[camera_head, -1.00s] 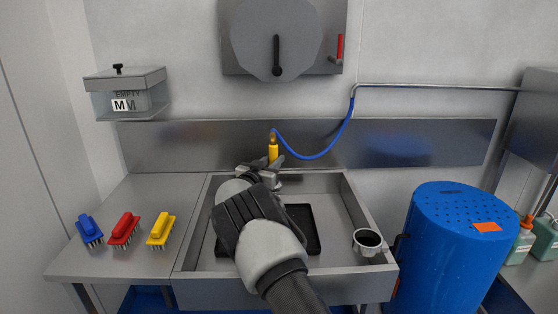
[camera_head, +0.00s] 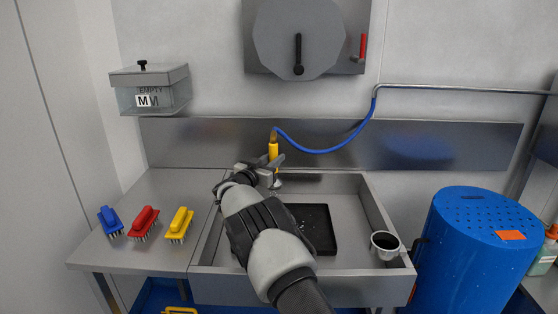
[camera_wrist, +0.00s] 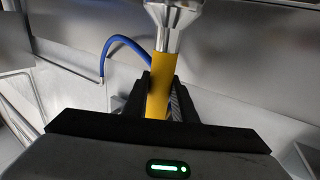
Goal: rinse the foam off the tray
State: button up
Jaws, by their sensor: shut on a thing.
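My gripper (camera_head: 272,168) is shut on the yellow spray nozzle (camera_head: 273,151), whose blue hose (camera_head: 330,148) runs up to a wall pipe. In the wrist view the yellow handle (camera_wrist: 160,88) stands between the two dark fingers, with its metal head (camera_wrist: 172,22) nearest the camera. The black tray (camera_head: 318,232) lies in the steel sink (camera_head: 349,207), right of my forearm. My arm hides its left part.
A blue (camera_head: 110,221), a red (camera_head: 143,222) and a yellow brush (camera_head: 179,224) stand on the left counter (camera_head: 160,190). A grey cup with a dark inside (camera_head: 384,244) sits at the sink's right front. A blue drum (camera_head: 478,250) stands at right. A clear box (camera_head: 150,92) hangs on the wall.

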jog(key=shift+a+r+b, duration=0.15)
jog(key=shift+a+b, duration=0.25)
jog(key=shift+a, duration=1.35)
jog(key=shift+s+d, duration=0.1)
jog(key=shift+d, duration=0.05)
jog(key=shift+s+d+r+p, duration=0.1)
jog(key=shift+s+d+p, duration=0.25)
jog(key=shift+d, duration=0.25)
jog(key=shift+s+d+p, duration=0.3)
jog(key=shift+d+p, duration=0.05)
jog(key=shift+d, duration=0.2)
jog(key=shift+s+d, duration=0.45)
jog(key=shift+d, duration=0.4)
jog(key=shift+s+d, duration=0.5)
jog(key=shift+d, duration=0.3)
jog(key=shift+s+d, duration=0.45)
jog(key=shift+d, duration=0.4)
notch_tip(320, 180, up, 2)
jog(key=shift+r+p, duration=0.1)
jog(key=shift+p, duration=0.7)
